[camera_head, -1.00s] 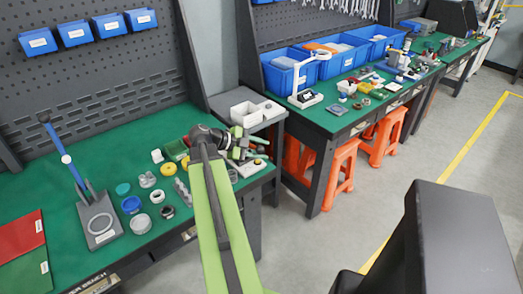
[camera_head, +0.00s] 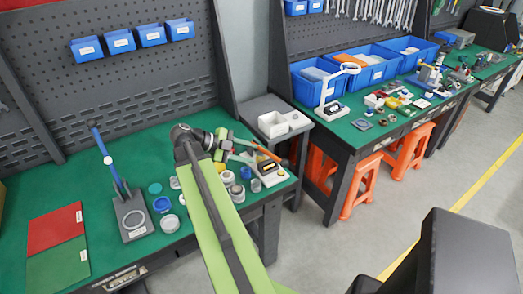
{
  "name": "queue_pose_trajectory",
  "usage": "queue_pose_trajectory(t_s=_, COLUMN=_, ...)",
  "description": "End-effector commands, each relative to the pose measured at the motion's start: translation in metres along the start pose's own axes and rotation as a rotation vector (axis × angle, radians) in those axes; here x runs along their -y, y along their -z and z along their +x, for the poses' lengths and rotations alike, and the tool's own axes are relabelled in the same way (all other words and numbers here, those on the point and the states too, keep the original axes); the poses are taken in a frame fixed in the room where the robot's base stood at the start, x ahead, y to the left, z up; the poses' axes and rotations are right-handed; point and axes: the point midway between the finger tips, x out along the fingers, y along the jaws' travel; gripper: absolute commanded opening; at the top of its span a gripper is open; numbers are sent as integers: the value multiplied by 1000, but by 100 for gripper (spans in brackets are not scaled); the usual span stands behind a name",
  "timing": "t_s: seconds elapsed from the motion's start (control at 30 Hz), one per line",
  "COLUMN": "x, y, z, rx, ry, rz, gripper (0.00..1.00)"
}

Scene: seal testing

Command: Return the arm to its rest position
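My arm reaches up from the bottom of the head view as a light green link with a dark strip, ending at a dark elbow joint. Beyond it my gripper (camera_head: 247,150) points right, over the right part of the near green bench (camera_head: 100,190). It is small and cluttered against the parts behind it, so its finger gap and whether it holds anything are unclear.
A blue-handled stand (camera_head: 130,208), a red folder (camera_head: 55,230) and several round seals (camera_head: 162,205) are on the bench. A grey side table (camera_head: 262,105) holds a white tray (camera_head: 284,122). Orange stools (camera_head: 362,188) stand under the second bench.

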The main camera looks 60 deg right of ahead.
Motion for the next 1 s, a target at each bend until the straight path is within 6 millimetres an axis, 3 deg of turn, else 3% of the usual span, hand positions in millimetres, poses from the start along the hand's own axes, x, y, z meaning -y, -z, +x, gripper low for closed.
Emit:
queue_pose_trajectory(t_s=0.13, x=0, y=0, z=-8, rx=1, ry=0, rz=0, gripper=38)
queue_pose_trajectory(t_s=0.57, x=0, y=0, z=-8, rx=0, ry=0, rz=0, gripper=38)
queue_pose_trajectory(t_s=0.67, x=-4, y=-6, z=-20, rx=16, ry=14, rz=-11, gripper=38)
queue_pose_trajectory(t_s=0.77, x=-20, y=-26, z=-63, rx=73, ry=66, rz=-55, gripper=38)
queue_pose_trajectory(t_s=0.83, x=-47, y=-44, z=-108, rx=149, ry=100, rz=-109, gripper=38)
queue_pose_trajectory(t_s=0.93, x=-106, y=-69, z=-169, rx=300, ry=89, rz=-282, gripper=38)
queue_pose_trajectory(t_s=1.0, x=-154, y=-83, z=-207, rx=412, ry=89, rz=-523, gripper=38)
